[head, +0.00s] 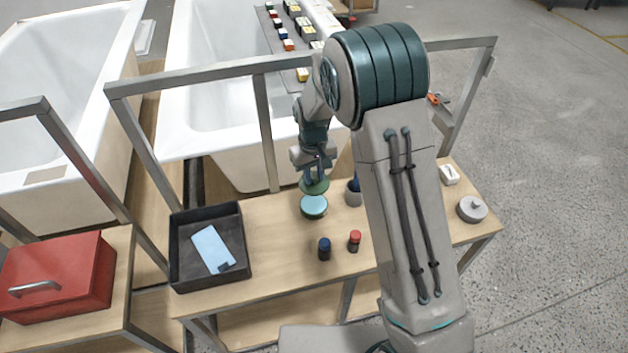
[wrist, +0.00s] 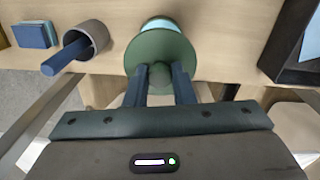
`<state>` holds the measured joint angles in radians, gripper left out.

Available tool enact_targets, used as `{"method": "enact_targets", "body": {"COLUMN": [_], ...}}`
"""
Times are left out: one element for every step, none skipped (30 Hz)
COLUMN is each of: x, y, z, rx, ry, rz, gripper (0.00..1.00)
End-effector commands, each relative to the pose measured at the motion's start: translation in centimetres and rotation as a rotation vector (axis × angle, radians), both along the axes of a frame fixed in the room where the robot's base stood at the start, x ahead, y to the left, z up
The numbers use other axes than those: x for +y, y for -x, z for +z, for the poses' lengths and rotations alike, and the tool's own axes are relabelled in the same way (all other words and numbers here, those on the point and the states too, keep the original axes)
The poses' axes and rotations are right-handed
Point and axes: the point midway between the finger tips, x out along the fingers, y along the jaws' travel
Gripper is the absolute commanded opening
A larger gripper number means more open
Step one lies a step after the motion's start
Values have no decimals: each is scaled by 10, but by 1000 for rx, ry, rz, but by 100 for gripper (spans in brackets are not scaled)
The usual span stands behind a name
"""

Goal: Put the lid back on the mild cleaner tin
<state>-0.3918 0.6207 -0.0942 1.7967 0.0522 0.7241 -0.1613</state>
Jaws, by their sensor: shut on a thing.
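My gripper (head: 315,170) is shut on the knob of a round green lid (head: 314,186). In the wrist view both fingers of my gripper (wrist: 160,76) pinch the knob, and the lid (wrist: 160,48) faces the camera. A round tin with a pale blue top (head: 314,205) stands on the wooden bench, just in front of and below the lid in the head view. In the wrist view the tin (wrist: 160,22) is mostly hidden behind the lid. The lid appears offset from the tin; I cannot tell the exact gap. No label is readable.
A grey cup (head: 353,198) with a blue-handled item stands close right of the tin. Blue-capped (head: 324,249) and red-capped (head: 354,241) jars stand in front. A black tray (head: 177,262) lies left, a grey knobbed round object (head: 472,209) right. A metal frame rail (head: 205,72) crosses behind.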

Motion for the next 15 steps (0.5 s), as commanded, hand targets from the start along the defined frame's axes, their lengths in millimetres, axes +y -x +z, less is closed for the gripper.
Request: {"method": "enact_targets", "body": {"x": [1,1,1,1,2,2,2,2,2,2,2,2,2,2,2], "y": [0,0,0,0,0,0,0,0,1,1,1,1,1,1,1], "z": [-14,-17,-23,-25,-27,-29,-31,-31,-32,-32,-33,-33,-34,-35,-37], "rx": [0,0,0,0,0,0,0,-1,0,0,0,0,0,0,0], "ry": [0,0,0,0,0,0,0,0,0,0,0,0,0,0,0], "rz": [1,1,2,2,3,3,3,3,4,4,4,4,4,4,4], "gripper": [0,0,0,0,0,0,0,0,0,0,0,0,0,0,0]}}
